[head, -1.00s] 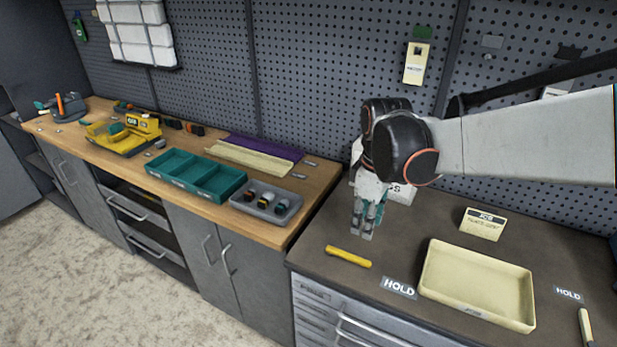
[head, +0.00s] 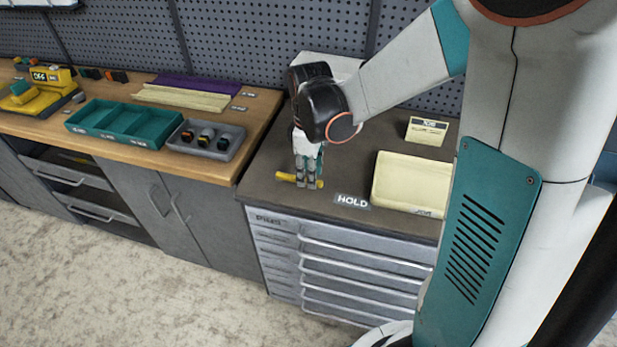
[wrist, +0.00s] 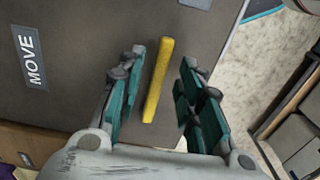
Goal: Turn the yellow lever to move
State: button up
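The yellow lever (head: 285,177) is a short bar on the dark top of the drawer cabinet, near its front edge. My gripper (head: 307,184) points down at it and hides its middle in the head view. In the wrist view the lever (wrist: 158,80) lies between my two teal fingers (wrist: 162,58), which are open with a gap on each side. A HOLD label (head: 352,200) is right of the lever. A MOVE label (wrist: 30,57) shows at the left of the wrist view; my gripper or arm hides it in the head view.
A cream tray (head: 405,182) sits right of the HOLD label, partly behind my arm. A small sign (head: 427,130) stands behind it. The wooden bench (head: 255,125) at left holds a teal divided bin (head: 125,122) and a grey tray (head: 208,140). A pegboard wall is behind.

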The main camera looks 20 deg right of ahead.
jog(key=shift+f, duration=0.8)
jog(key=shift+c, duration=0.5)
grip_shut()
